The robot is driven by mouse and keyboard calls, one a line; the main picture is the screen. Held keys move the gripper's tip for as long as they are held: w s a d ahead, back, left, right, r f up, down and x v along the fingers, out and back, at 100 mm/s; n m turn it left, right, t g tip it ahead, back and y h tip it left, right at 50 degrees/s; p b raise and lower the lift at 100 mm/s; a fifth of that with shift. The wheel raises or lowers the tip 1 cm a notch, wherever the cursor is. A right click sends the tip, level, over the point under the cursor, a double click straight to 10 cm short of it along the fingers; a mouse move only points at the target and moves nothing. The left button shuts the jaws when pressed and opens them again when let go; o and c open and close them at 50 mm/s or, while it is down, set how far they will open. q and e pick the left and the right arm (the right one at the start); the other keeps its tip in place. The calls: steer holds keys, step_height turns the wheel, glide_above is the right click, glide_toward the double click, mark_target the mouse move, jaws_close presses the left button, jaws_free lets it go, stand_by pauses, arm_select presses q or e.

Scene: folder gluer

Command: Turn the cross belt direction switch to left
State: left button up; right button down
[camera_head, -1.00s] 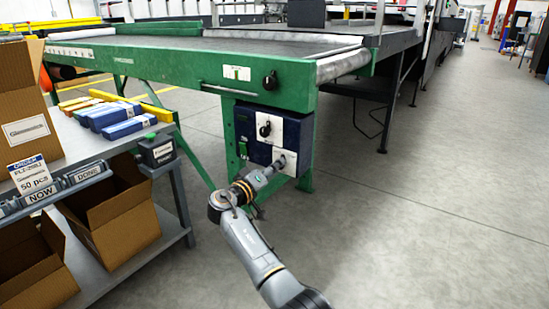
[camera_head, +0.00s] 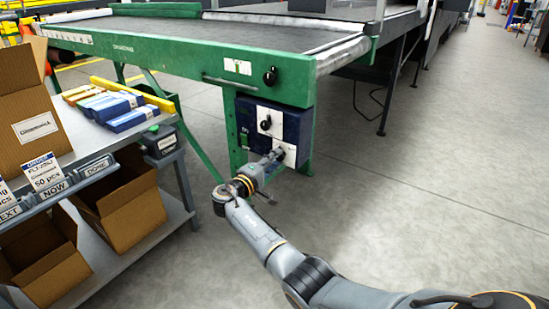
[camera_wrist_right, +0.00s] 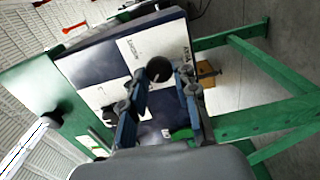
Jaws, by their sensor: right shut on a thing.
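A dark blue control box (camera_head: 292,133) hangs under the green conveyor frame. It has an upper black knob (camera_head: 265,125) on a white plate and a second white plate (camera_head: 290,155) at the lower right. My right gripper (camera_head: 276,157) reaches that lower plate. In the right wrist view, a round black knob (camera_wrist_right: 159,70) on a white labelled plate (camera_wrist_right: 140,50) sits between the fingertips of my right gripper (camera_wrist_right: 162,82), which is shut on it. The label is too small to read, and the knob's pointing direction cannot be told. My left gripper is not in view.
Another black knob (camera_head: 270,77) is on the green conveyor frame (camera_head: 190,65) above the box. A grey shelf at the left bears cardboard boxes (camera_head: 35,115) and blue cartons (camera_head: 132,119). The floor (camera_head: 420,190) at the right is clear.

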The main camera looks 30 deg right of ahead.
stand_by(0.5)
steer(key=c, duration=1)
jaws_free()
steer(key=shift+c, duration=0.2)
steer(key=v, duration=1.2)
steer(key=shift+f, duration=0.1)
